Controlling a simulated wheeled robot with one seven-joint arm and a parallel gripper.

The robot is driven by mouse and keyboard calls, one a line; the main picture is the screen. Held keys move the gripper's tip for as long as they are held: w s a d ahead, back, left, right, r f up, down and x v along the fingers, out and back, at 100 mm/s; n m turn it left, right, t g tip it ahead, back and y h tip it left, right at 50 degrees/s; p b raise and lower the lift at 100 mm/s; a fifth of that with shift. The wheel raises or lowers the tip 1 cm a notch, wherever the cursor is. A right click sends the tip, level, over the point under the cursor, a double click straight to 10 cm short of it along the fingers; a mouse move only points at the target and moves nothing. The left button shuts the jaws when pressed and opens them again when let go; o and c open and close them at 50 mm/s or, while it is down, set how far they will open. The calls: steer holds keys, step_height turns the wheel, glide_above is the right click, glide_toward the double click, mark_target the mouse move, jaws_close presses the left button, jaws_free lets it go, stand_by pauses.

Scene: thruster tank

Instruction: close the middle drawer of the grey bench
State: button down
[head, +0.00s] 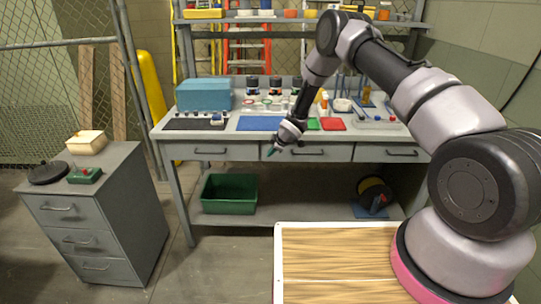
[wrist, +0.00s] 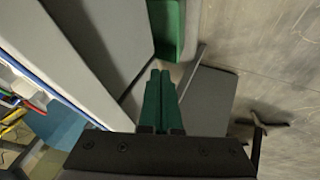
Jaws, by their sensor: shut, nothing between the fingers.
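The grey bench (head: 250,137) stands ahead in the head view, with three drawers side by side under its top. The middle drawer (head: 335,153) has a dark bar handle (head: 308,152). Its front looks close to flush with its neighbours; I cannot tell whether a small gap remains. My gripper (head: 270,152) is in front of the left end of this drawer and hides part of it. Its green fingers (wrist: 160,98) are together and empty in the wrist view. I cannot tell whether they touch the drawer front.
The left drawer (head: 180,152) and right drawer (head: 370,153) look shut. A green bin (head: 229,194) and a reel (head: 375,192) are on the lower shelf. A grey cabinet (head: 130,210) stands at left. A wood-topped table (head: 335,255) is in front at right. Open floor lies between cabinet and table.

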steer(key=s+d+r+m+t+h, duration=0.1)
steer(key=s+d+r+m, duration=0.25)
steer(key=d+r, duration=0.65)
steer(key=s+d+r+m+h, duration=0.2)
steer(key=s+d+r+m, duration=0.15)
steer(key=r, duration=1.35)
steer(key=s+d+r+m+t+h, duration=0.1)
steer(key=s+d+r+m, duration=0.25)
steer(key=d+r, duration=0.65)
steer(key=s+d+r+m, duration=0.2)
steer(key=s+r+m, duration=0.3)
steer(key=s+r, duration=0.85)
steer(key=s+r+m, duration=0.1)
steer(key=s+m, duration=0.1)
steer(key=s, duration=0.8)
steer(key=s+r+m+y, duration=0.1)
steer(key=s+m, duration=0.2)
steer(key=s, duration=0.7)
steer(key=shift+s+d+r+g, duration=0.15)
steer(key=shift+d+r+g, duration=0.15)
steer(key=shift+d, duration=0.15)
steer(key=shift+m, duration=0.25)
